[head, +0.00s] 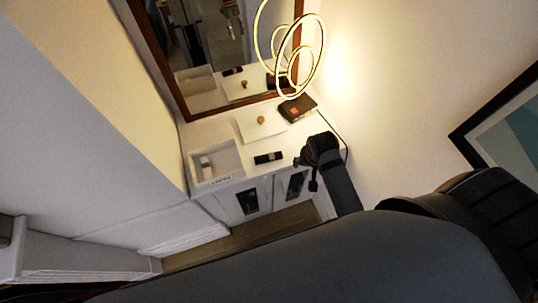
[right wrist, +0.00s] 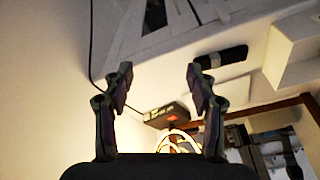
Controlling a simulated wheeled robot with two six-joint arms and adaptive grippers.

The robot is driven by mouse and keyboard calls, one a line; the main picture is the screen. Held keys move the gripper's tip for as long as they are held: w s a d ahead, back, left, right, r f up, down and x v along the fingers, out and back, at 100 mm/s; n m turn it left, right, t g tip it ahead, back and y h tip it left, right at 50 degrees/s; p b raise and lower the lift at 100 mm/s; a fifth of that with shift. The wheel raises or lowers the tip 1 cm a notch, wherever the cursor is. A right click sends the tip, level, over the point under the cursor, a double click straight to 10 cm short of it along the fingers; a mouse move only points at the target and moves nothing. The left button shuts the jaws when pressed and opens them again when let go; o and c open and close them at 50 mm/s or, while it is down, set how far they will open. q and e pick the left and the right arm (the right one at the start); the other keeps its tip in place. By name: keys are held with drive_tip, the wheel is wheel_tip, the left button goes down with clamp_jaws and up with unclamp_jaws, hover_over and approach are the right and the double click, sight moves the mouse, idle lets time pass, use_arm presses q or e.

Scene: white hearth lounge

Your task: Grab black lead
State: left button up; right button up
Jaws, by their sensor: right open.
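A small black bundle (head: 268,157), which looks like the black lead, lies near the front edge of the white cabinet top (head: 222,130). It also shows in the right wrist view as a dark, fuzzy-looking bundle (right wrist: 222,57). My right gripper (head: 305,172) is at the cabinet's right end, to the right of the bundle. In the right wrist view my right gripper (right wrist: 158,82) is open, with nothing between its fingers. The bundle lies beyond and to the right of the fingertips there, apart from them. My left gripper is not in view.
A labelled white tray (head: 216,182) stands left of the bundle. A white sheet with a small brown knob (head: 261,120) and a dark box with a red mark (head: 297,108) lie behind. A lit ring lamp (head: 290,62) and mirror stand at the back. A thin black cable (right wrist: 91,45) runs nearby.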

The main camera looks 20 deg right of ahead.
drive_tip(key=w+a+f+m+g, duration=0.1)
drive_tip(key=w+a+f+m, duration=0.1)
drive_tip(key=w+a+m, duration=0.35)
drive_tip(key=m+g+y, duration=0.1)
drive_tip(key=m+g, duration=0.1)
drive_tip(key=m, duration=0.6)
hover_over(269, 156)
drive_tip(key=f, duration=0.3)
drive_tip(key=a+f, duration=0.1)
drive_tip(key=f, duration=0.1)
drive_tip(key=shift+w+f, duration=0.15)
drive_tip(key=shift+f, duration=0.05)
drive_tip(key=shift+w+f, duration=0.1)
drive_tip(key=shift+f, duration=0.1)
drive_tip(key=f+b, duration=0.1)
drive_tip(key=b, duration=0.1)
drive_tip(key=f+b, duration=0.4)
drive_tip(key=shift+s+d+f, duration=0.2)
drive_tip(key=shift+s+d, duration=0.05)
drive_tip(key=shift+d, duration=0.15)
drive_tip(key=shift+r, duration=0.15)
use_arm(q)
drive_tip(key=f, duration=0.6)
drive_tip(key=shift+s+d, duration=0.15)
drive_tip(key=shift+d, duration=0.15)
use_arm(e)
clamp_jaws()
